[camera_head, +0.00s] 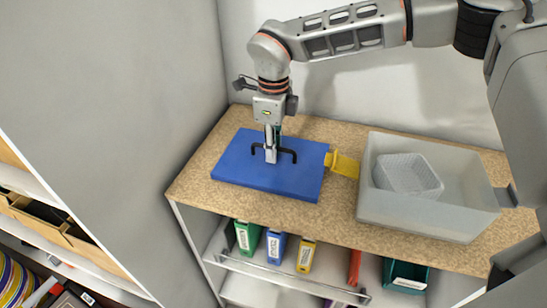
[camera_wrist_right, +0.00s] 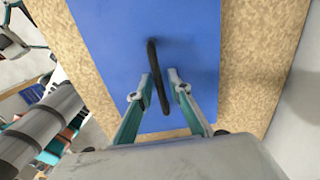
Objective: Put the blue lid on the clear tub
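The blue lid (camera_head: 235,165) lies flat on the speckled shelf top, left of the tub; it fills much of the right wrist view (camera_wrist_right: 110,40). It has a black bar handle (camera_head: 290,152) near its middle. My right gripper (camera_head: 271,157) points down at the handle. In the right wrist view its fingertips (camera_wrist_right: 159,76) stand on either side of the bar (camera_wrist_right: 152,52), with a small gap showing. The clear tub (camera_head: 420,219) stands open at the right, with a white basket (camera_head: 408,174) in it. Part of my left gripper (camera_wrist_right: 20,14) shows at the wrist view's corner; its opening is unclear.
A yellow object (camera_head: 344,164) lies between lid and tub, against the lid's right edge. Green (camera_head: 247,237), blue (camera_head: 276,246) and yellow (camera_head: 306,255) boxes stand on the shelf below. Walls close the left and back. Speckled top (camera_head: 340,204) is bare in front of the lid.

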